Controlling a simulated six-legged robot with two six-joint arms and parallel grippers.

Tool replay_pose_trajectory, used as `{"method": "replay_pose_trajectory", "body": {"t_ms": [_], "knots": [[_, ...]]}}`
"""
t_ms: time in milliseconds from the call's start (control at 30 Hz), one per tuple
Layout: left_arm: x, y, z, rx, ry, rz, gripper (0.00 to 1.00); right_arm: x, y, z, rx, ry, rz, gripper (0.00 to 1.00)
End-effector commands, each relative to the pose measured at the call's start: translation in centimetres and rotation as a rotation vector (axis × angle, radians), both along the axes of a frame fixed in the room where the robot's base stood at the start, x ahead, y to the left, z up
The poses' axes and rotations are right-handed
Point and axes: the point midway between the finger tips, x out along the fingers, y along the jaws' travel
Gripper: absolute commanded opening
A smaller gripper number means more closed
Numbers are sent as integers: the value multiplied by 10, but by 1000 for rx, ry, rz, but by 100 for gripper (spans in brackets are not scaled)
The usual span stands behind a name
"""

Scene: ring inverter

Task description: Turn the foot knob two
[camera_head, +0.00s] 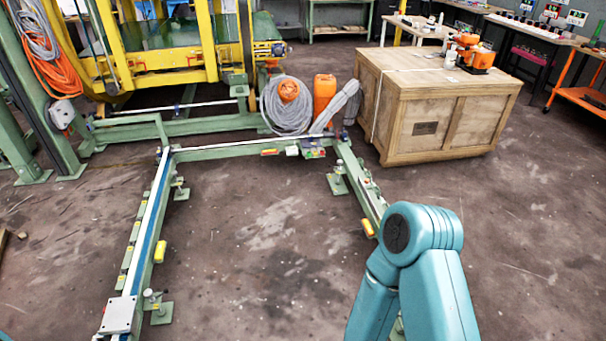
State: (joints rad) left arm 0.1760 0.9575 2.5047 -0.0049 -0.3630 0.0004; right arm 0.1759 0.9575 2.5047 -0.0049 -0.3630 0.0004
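A green floor frame carries several levelling feet with small knobs on top. One foot knob (150,295) stands at the near left rail, on a green base plate. Another foot knob (179,182) is farther back along the same rail. A third foot knob (337,167) stands by the far right corner. I see no number on them, so I cannot tell which is knob two. My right arm's teal elbow rises at the bottom right and hides part of the right rail. Neither gripper is in view.
A wooden crate (422,128) stands behind the right rail, with an orange device (476,55) on top. A coiled grey hose (287,108) and orange canister (324,94) stand behind the far rail. A yellow machine (160,62) fills the back left. The floor inside the frame is clear.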

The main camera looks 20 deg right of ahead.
Motion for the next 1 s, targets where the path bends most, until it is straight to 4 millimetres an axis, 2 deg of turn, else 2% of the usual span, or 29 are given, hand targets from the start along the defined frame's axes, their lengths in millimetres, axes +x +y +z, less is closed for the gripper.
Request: {"method": "replay_pose_trajectory", "body": {"t_ms": [333, 367, 400, 433, 567, 600, 667, 1000], "knots": [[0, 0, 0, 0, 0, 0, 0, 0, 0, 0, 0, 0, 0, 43], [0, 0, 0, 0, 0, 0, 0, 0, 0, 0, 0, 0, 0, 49], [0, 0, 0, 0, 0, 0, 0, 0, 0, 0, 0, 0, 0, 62], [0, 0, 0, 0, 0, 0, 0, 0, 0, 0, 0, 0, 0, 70], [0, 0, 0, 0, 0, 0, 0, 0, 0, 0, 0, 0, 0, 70], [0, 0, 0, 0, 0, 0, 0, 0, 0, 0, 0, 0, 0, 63], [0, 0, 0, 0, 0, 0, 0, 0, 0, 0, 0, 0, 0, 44], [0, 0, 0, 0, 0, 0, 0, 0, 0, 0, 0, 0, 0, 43]]}}
